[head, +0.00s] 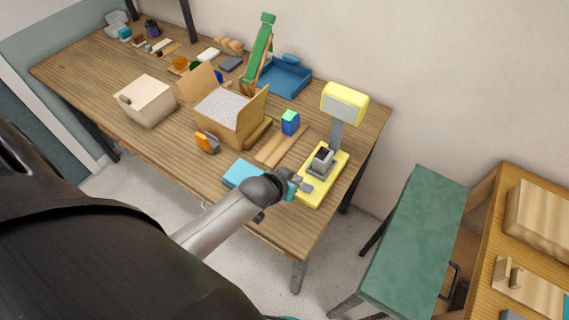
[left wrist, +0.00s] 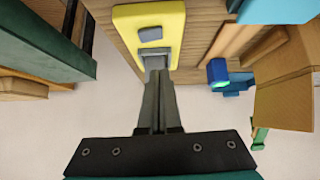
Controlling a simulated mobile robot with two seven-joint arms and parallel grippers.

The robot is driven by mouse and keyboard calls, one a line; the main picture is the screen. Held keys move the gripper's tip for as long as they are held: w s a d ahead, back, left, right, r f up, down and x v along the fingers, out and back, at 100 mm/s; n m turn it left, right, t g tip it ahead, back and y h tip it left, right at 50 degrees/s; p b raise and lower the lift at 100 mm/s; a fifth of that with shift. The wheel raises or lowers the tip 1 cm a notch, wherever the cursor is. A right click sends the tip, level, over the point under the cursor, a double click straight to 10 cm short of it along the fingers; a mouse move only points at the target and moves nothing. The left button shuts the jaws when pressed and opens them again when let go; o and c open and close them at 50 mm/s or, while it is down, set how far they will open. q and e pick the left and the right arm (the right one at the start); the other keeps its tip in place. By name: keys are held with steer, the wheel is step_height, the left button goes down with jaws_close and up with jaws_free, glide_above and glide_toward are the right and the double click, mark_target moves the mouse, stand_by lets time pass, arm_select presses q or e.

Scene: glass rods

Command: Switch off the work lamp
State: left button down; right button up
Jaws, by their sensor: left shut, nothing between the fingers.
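The work lamp stands at the right end of the wooden table, with a yellow head (head: 345,103), a grey post (head: 336,134) and a yellow base (head: 333,178). The head's front is pale; I cannot tell whether it is lit. A dark and grey block (head: 321,158) sits on the base. In the left wrist view, the yellow base (left wrist: 122,20) carries a grey pad (left wrist: 151,34). My left gripper (head: 304,185) is shut and empty at the base's near end. Its fingertips (left wrist: 155,72) overlap the base in view; contact is unclear. My right gripper is not in view.
A light blue item (head: 243,173) lies beside my left gripper. A blue block with a green top (head: 290,122), wooden strips (head: 274,147) and an open cardboard box (head: 231,115) stand left of the lamp. A green-topped stand (head: 415,235) is beyond a gap to the right.

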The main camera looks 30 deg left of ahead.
arm_select(q)
steer(key=v, duration=0.6)
steer(key=shift+a+p, duration=0.25)
steer(key=shift+p, duration=0.1)
steer(key=shift+r, duration=0.1)
steer(key=b, duration=0.1)
steer(key=d+h+b, duration=0.1)
steer(key=b, duration=0.1)
steer(key=shift+s+r+n, duration=0.1)
steer(key=shift+r+n, duration=0.1)
steer(key=shift+n, duration=0.1)
stand_by(0.5)
